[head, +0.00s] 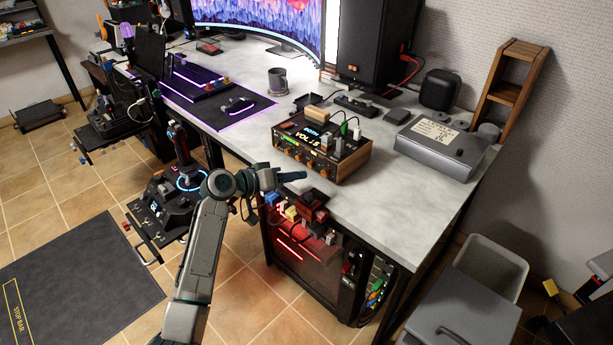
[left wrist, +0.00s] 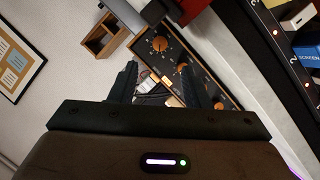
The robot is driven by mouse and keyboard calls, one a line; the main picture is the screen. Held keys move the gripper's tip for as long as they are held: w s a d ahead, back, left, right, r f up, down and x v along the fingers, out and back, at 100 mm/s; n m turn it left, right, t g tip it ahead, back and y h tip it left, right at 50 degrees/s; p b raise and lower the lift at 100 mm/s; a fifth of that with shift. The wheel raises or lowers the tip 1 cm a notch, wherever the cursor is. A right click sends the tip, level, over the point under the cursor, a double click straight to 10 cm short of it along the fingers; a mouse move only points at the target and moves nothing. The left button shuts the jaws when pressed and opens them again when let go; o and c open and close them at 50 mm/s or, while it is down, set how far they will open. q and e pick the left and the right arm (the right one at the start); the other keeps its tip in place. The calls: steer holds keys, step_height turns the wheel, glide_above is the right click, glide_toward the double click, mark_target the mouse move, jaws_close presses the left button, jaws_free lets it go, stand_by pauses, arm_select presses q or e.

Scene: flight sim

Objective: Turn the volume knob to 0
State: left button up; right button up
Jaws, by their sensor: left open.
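A wood-sided audio box (head: 349,165) stands near the front edge of the desk. Its small display (head: 308,136) shows "VOL" and a digit that looks like 5. Orange knobs (head: 311,165) line its front panel; I cannot tell which one is the volume knob. In the left wrist view, one large orange knob (left wrist: 160,43) sits on the dark panel, with another orange knob (left wrist: 181,67) close by. My left gripper (head: 292,176) is in front of the box and a little below the knobs, apart from them. Its fingers (left wrist: 158,68) are open and empty. My right gripper is not seen.
Switches and plugs (head: 340,132) stick up from the box's top. A grey case (head: 440,146) is to its right and a mug (head: 277,80) behind it. Below the desk edge, coloured blocks (head: 296,212) sit near the gripper, above a red-lit computer (head: 315,262).

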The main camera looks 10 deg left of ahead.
arm_select(q)
steer(key=shift+v, duration=1.05)
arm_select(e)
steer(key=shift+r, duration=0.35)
